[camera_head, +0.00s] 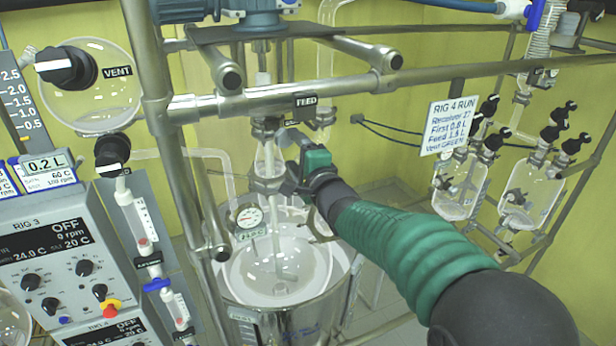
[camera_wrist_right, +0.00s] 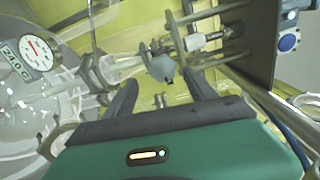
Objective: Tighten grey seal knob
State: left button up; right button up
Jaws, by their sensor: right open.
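A small grey knob (camera_wrist_right: 163,68) shows in the right wrist view, just beyond and between my right fingertips. I take it to be the seal knob. My right gripper (camera_wrist_right: 160,86) is open with a dark finger on either side, and nothing is clasped between them. In the head view my right gripper (camera_head: 290,160) reaches in from the right to the glass neck (camera_head: 268,162) above the reactor vessel (camera_head: 280,265). There the gripper and fittings crowd together, so I cannot tell whether a finger touches the knob. My left gripper is out of view.
A round gauge (camera_head: 249,217) sits left of the gripper and also shows in the wrist view (camera_wrist_right: 37,53). A steel post (camera_head: 180,150) and the RIG 3 panel (camera_head: 60,260) stand left. Glass receivers (camera_head: 460,185) hang right.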

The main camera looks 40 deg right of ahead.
jog(key=b+v, duration=0.1)
jog(key=v, duration=0.9)
jog(key=shift+d+f, duration=0.1)
jog(key=shift+f, duration=0.05)
jog(key=a+f+n+g+y+b, duration=0.1)
jog(key=a+f+n+g+b, duration=0.15)
jog(key=f, duration=0.75)
jog(key=s+a+f+n+g+b, duration=0.15)
jog(key=f+n+b, duration=0.25)
jog(key=f, duration=0.5)
jog(key=a+f+n+g+y+b, duration=0.1)
jog(key=a+f+n+g+b, duration=0.2)
jog(key=f, duration=0.7)
jog(key=s+a+f+n+g+y+b, duration=0.1)
jog(key=s+a+f+n+g+b, duration=0.2)
jog(key=f, duration=0.8)
jog(key=s+a+f+n+g+y+b, duration=0.1)
jog(key=s+a+f+n+g+b, duration=0.2)
jog(key=s+a+f+n, duration=0.4)
jog(key=s+f+n+g, duration=0.1)
jog(key=s+f+n, duration=0.1)
jog(key=s+f, duration=0.1)
jog(key=shift+s+a+f+g+b, duration=0.15)
jog(key=shift+a+f+g+b, duration=0.25)
jog(key=shift+f, duration=0.45)
